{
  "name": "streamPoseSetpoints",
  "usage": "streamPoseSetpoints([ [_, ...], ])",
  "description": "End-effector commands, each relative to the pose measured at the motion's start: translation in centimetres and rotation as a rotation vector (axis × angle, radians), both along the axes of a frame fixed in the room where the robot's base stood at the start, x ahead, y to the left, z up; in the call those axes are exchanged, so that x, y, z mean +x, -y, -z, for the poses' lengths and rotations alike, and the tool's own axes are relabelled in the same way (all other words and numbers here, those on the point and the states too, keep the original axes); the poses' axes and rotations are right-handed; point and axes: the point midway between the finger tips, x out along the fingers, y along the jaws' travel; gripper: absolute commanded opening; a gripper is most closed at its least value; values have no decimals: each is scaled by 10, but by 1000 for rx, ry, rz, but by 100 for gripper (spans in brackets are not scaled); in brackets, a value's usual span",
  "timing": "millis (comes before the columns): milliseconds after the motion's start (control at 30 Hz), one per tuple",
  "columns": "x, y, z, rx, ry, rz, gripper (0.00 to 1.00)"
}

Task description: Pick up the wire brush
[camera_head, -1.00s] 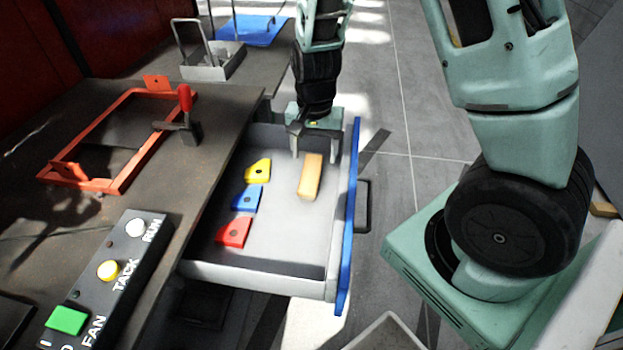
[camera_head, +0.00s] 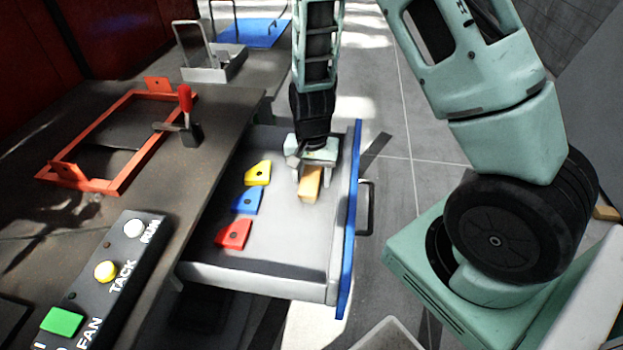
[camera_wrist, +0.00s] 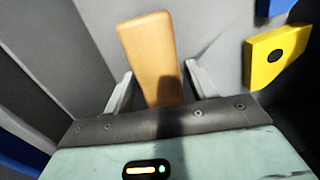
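A tan wooden block, which I take for the wire brush (camera_head: 309,190), lies in the open drawer (camera_head: 285,240). I see no bristles on it. My gripper (camera_head: 312,177) is down in the drawer over the block's far end, which it hides in the head view. In the wrist view the block (camera_wrist: 150,45) lies between the two spread fingers of my gripper (camera_wrist: 159,70). The gripper is open and holds nothing.
Yellow (camera_head: 258,172), blue (camera_head: 248,199) and red (camera_head: 234,233) blocks lie in the drawer left of the brush. The drawer's blue front (camera_head: 347,220) is on the right. The bench, with an orange frame (camera_head: 120,178) and red-handled clamp (camera_head: 185,100), overhangs the left.

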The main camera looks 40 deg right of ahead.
Motion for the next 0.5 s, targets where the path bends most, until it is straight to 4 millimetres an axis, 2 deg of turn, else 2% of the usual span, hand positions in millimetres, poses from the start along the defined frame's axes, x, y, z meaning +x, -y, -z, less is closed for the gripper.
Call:
streamPoseSetpoints([
  [33,0,0,0,0,0,0,41],
  [133,0,0,0,0,0,0,15],
  [200,0,0,0,0,0,0,11],
  [400,0,0,-2,0,0,-1,11],
  [500,1,0,-9,0,3,-2,11],
])
